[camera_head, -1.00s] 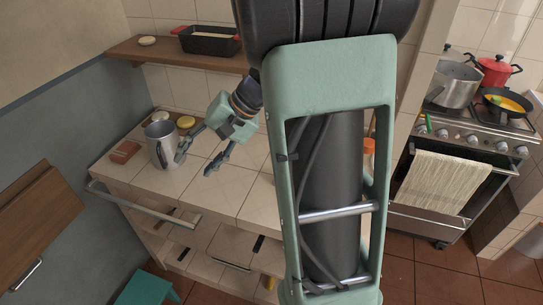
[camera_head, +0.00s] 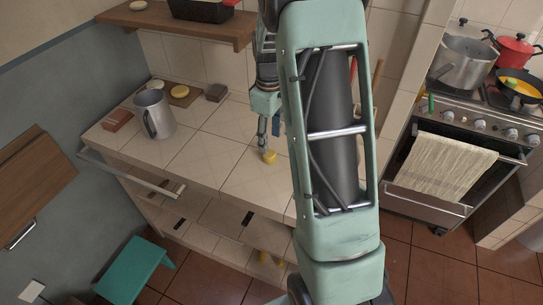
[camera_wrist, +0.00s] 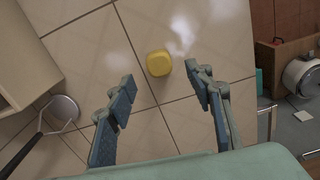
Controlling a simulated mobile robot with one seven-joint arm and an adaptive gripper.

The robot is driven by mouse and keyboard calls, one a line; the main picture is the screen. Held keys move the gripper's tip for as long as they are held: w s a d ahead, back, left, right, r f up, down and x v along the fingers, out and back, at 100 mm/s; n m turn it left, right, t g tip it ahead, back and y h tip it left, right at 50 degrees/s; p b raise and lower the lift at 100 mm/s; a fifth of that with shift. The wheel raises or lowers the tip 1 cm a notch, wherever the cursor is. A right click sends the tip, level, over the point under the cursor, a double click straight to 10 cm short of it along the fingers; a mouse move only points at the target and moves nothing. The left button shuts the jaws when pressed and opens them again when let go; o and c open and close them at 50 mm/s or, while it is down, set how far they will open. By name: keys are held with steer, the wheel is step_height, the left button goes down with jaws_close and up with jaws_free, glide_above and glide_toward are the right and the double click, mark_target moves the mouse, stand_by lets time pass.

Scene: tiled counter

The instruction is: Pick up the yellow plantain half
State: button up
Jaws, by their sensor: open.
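The yellow plantain half (camera_head: 269,157) is a small, short yellow piece on the tiled counter (camera_head: 208,150), just below my gripper (camera_head: 268,136). In the wrist view the plantain half (camera_wrist: 159,63) lies on pale tiles, just beyond and roughly between the fingertips of my gripper (camera_wrist: 160,78). The fingers are apart with nothing between them. I cannot tell the exact height of the fingertips above the counter. My arm hides part of the counter to the right in the head view.
A metal mug (camera_head: 154,114) stands at the counter's left, with a reddish-brown block (camera_head: 117,120) beside it. A board with a yellow item (camera_head: 180,92) and a dark block (camera_head: 216,92) are behind. A stove (camera_head: 475,125) stands right. The counter around the plantain half looks clear.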

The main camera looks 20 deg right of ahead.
mark_target(269, 153)
steer(key=shift+w+f+p, duration=0.15)
steer(key=shift+f+p, duration=0.1)
steer(key=shift+f, duration=1.6)
steer(key=shift+w+f+p, duration=0.1)
steer(key=shift+f+p, duration=0.1)
steer(key=shift+f, duration=1.65)
steer(key=c, duration=1.2)
